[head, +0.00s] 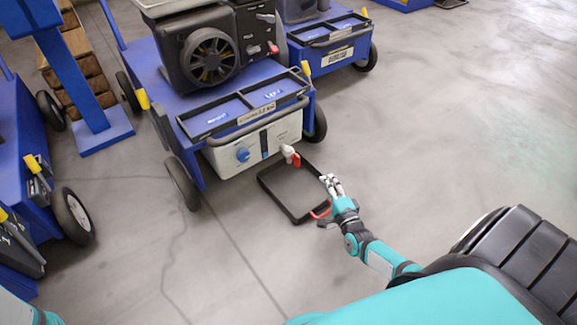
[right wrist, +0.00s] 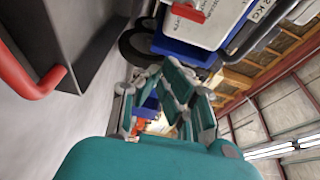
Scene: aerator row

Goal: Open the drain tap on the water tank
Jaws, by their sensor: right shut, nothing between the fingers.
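The white water tank (head: 245,146) sits low on the front of the blue cart and has a blue round cap on its face. The drain tap (head: 288,151) sticks out near the tank's right end and has a red lever (head: 296,160). The red lever also shows at the top of the right wrist view (right wrist: 188,13), beside the tank's white wall (right wrist: 215,22). My right gripper (head: 331,183) is shut and empty, to the right of the tap and lower in the picture, apart from it. My left gripper is out of view.
A second blue cart (head: 335,50) stands behind. Another cart's wheel (head: 73,215) is at left. The floor to the right is clear.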

